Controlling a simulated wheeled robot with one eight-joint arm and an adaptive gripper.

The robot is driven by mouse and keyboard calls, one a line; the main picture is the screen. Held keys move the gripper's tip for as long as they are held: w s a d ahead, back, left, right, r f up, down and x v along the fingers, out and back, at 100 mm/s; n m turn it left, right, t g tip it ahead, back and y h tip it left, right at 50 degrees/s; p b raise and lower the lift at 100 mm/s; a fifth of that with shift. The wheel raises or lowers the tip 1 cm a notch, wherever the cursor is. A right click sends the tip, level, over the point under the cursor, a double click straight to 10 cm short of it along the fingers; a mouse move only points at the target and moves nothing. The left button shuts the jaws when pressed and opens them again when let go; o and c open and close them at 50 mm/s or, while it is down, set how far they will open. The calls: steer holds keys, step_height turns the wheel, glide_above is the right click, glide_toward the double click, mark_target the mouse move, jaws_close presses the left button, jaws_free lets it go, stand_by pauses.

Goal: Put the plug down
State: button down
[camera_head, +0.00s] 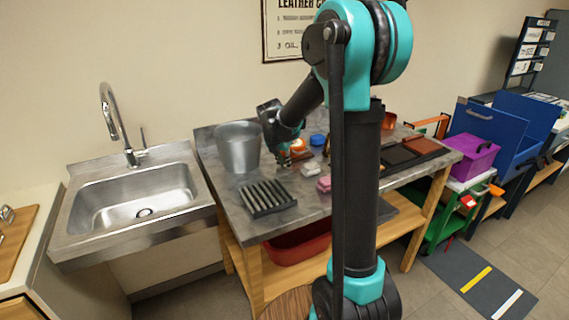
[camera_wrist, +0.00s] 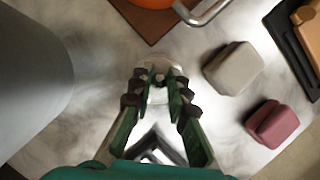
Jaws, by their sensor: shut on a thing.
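My gripper (camera_wrist: 158,85) points down over the grey worktop (camera_wrist: 95,130) in the wrist view. Its fingers are shut on the plug (camera_wrist: 157,62), a small pale, round, shiny piece mostly hidden between the fingertips. Whether the plug touches the worktop is hard to tell. In the head view my gripper (camera_head: 285,155) is just right of the metal bucket (camera_head: 238,150), behind the slatted rack (camera_head: 267,197). The plug cannot be made out there.
A pale block (camera_wrist: 233,68) and a dark pink block (camera_wrist: 273,123) lie right of my gripper. A brown mat (camera_wrist: 148,22) with an orange item (camera_wrist: 152,3) is beyond it. The bucket also stands close at left in the wrist view (camera_wrist: 30,70). A sink (camera_head: 135,205) is farther left.

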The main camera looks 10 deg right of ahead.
steer(key=c, duration=1.5)
jaws_free()
steer(key=shift+f, duration=0.1)
steer(key=shift+o, duration=0.2)
steer(key=v, duration=1.2)
steer(key=shift+r, duration=0.2)
steer(key=shift+w, duration=0.1)
